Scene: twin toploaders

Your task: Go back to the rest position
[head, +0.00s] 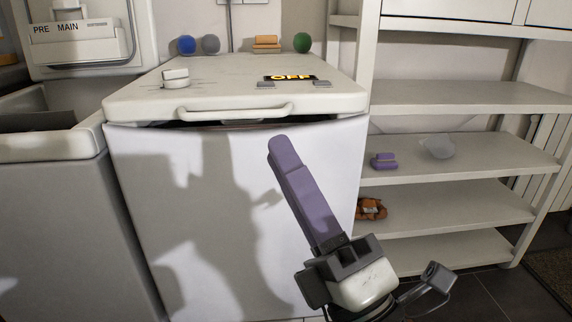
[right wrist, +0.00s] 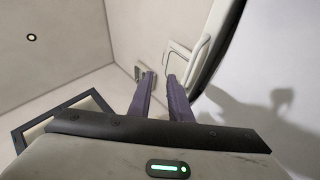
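My right gripper (head: 278,146) points up in front of the white toploader (head: 240,85), with its purple fingers below the lid handle (head: 235,113). In the right wrist view, the two fingers of my right gripper (right wrist: 161,80) stand apart with nothing between them. The lid handle (right wrist: 197,58) shows beyond the fingertips there. The toploader's lid is down or nearly down, with a dark gap under its front edge. An "OFF" label (head: 291,77) and a white knob (head: 175,78) are on top. My left gripper is not in view.
A second toploader (head: 50,148) stands open at the left, lid raised. Blue (head: 186,45), grey (head: 211,44) and green balls (head: 302,42) and an orange item (head: 266,42) sit at the back. Shelves (head: 460,168) at right hold small items.

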